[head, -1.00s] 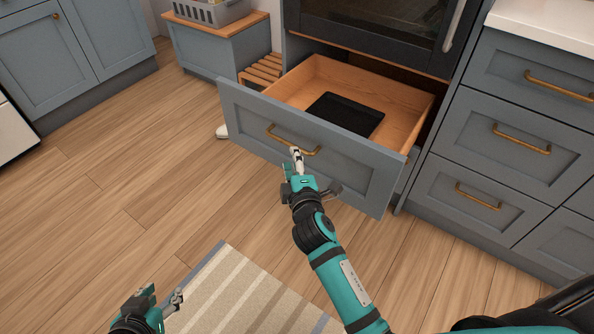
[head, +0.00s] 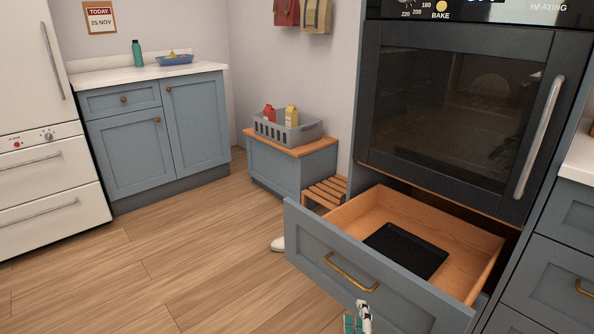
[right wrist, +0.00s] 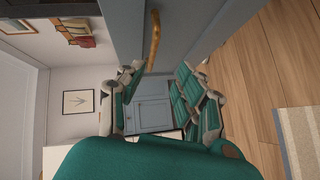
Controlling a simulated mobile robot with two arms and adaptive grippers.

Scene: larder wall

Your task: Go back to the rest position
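The grey-blue drawer (head: 375,270) below the oven stands pulled out, with a dark tray (head: 405,250) lying inside. Its brass handle (head: 350,272) is on the front panel. My right gripper (head: 363,308) shows at the bottom edge of the head view, just below and in front of the handle. In the right wrist view its fingers (right wrist: 160,85) are spread apart with nothing between them. The handle (right wrist: 153,40) shows there beyond the fingers, apart from them. My left gripper is out of view.
The oven (head: 455,110) is shut above the drawer. A low bench (head: 280,170) with a grey crate (head: 290,130) stands left of it. A wooden slatted rack (head: 325,192) is beside the drawer. The floor (head: 180,260) to the left is clear.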

